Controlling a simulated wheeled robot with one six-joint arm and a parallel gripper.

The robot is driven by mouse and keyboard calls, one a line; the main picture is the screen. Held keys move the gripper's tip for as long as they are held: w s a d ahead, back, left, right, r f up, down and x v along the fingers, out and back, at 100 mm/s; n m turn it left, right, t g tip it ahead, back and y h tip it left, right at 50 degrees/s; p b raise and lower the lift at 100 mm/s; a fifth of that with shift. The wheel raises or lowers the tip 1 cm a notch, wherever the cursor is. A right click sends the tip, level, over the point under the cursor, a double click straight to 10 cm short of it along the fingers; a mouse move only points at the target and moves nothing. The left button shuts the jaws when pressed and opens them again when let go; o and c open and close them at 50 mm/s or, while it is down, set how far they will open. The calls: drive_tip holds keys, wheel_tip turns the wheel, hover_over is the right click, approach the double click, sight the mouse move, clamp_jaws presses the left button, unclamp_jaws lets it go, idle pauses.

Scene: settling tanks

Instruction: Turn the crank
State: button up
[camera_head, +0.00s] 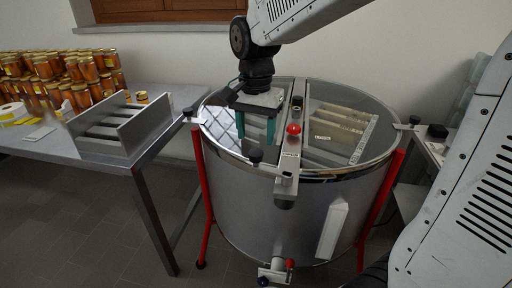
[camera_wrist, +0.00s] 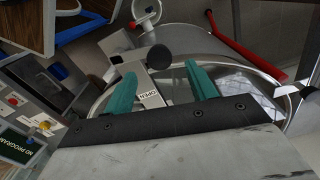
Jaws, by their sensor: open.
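The crank is a short grey arm (camera_head: 272,168) with an upright black knob (camera_head: 255,156) at its end, at the near end of the drum's crossbar. My gripper (camera_head: 255,137) points down over the left part of the drum, its two teal fingers apart and empty. In the head view the knob shows just below the fingertips. In the wrist view the black knob (camera_wrist: 160,57) shows between and beyond the open fingers (camera_wrist: 160,76). I see no contact; the exact height gap cannot be told.
The steel drum (camera_head: 270,205) has clear lids, red legs and a crossbar with a red button (camera_head: 293,129). A tap (camera_head: 274,270) sits low in front. A table (camera_head: 60,148) with honey jars (camera_head: 85,95) and a metal rack (camera_head: 125,128) stands left.

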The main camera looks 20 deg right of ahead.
sight(256, 152)
wheel_tip(256, 152, down, 5)
drive_tip(key=shift+r, duration=0.1)
drive_tip(key=shift+c, duration=0.4)
clamp_jaws()
drive_tip(key=shift+d, duration=0.1)
